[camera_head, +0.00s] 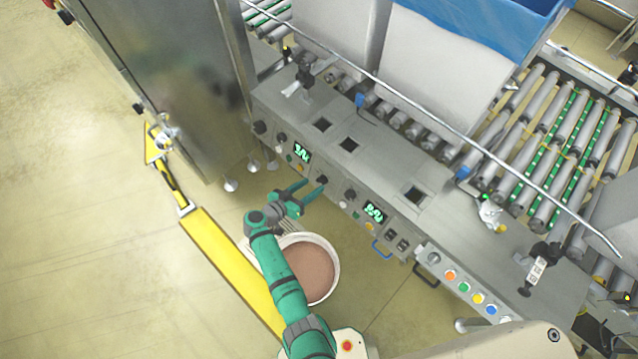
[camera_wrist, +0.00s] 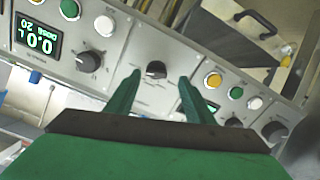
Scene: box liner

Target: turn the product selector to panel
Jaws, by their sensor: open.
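A black rotary knob (camera_wrist: 155,69) sits on its own grey plate of the control panel and is likely the product selector; its lettering is too small to read. In the head view the knob (camera_head: 322,180) is on the panel front just past my fingertips. My green gripper (camera_head: 316,186) is open and empty, pointing at the panel. In the wrist view my gripper (camera_wrist: 159,78) has one finger on each side of the knob as seen. Whether the fingers reach around it or stop short, I cannot tell. The knob's setting is not readable.
Another black knob (camera_wrist: 88,61) and a green-lit display (camera_wrist: 38,40) are left of it. Yellow, green and white buttons (camera_wrist: 236,92) are at right. A round bin (camera_head: 310,268) stands below my arm. A yellow barrier (camera_head: 225,262) is at left. Roller conveyors (camera_head: 550,130) lie behind.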

